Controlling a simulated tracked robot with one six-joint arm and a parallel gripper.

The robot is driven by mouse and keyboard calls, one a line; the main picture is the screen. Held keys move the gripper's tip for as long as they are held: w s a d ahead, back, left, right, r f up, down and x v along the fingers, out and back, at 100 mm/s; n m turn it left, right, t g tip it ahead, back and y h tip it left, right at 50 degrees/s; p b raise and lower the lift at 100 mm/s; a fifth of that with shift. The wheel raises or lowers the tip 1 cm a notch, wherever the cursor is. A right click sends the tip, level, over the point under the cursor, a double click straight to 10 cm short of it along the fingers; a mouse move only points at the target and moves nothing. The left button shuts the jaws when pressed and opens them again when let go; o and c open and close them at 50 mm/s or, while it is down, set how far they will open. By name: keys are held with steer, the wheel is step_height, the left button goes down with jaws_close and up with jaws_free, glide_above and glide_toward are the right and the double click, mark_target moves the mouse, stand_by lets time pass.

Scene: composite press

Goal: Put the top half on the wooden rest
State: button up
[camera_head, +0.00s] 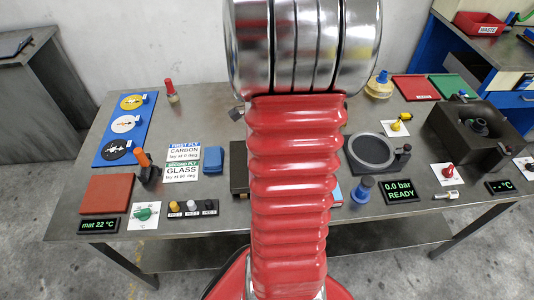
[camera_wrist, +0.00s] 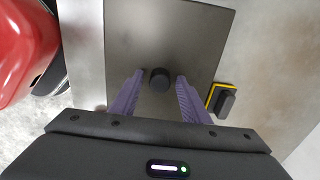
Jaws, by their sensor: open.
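In the wrist view, a dark grey square block (camera_wrist: 165,35) with a black round knob (camera_wrist: 160,80) fills the middle; it looks like the top half. My gripper (camera_wrist: 160,76) is open, with one purple finger on each side of the knob. I cannot tell whether the fingers touch it. In the head view my red arm hides the middle of the bench and my gripper. A dark brown block (camera_head: 239,182) shows partly at the arm's left edge. I cannot identify the wooden rest for certain.
A blue box (camera_head: 211,157) and white ply sign (camera_head: 183,164) stand left of my arm. To its right are a round dark plate (camera_head: 371,150), a blue knob (camera_head: 363,188) and a dark press-like block (camera_head: 470,134). In the wrist view a yellow-edged black part (camera_wrist: 224,101) sits beside the square block.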

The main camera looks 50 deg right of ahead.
step_height(320, 180, up, 12)
steer(key=shift+f, duration=0.2)
stand_by(0.9)
steer(key=w+a+r+n+t+h, duration=0.1)
steer(key=w+a+r+n, duration=0.2)
steer(key=a+n, duration=0.45)
steer(key=w+a+r+n+t, duration=0.1)
steer(key=w+a+r+n, duration=0.15)
steer(key=a+n, duration=0.45)
steer(key=s+a+r+n+t, duration=0.1)
steer(key=a+n, duration=0.5)
steer(key=a, duration=0.2)
steer(key=s+a+r+n+t+y, duration=0.1)
steer(key=s+a+n+t, duration=0.1)
steer(key=a+n, duration=0.5)
steer(key=shift+s+a+r+t, duration=0.25)
steer(key=shift+a+t, duration=0.05)
steer(key=shift+a, duration=0.55)
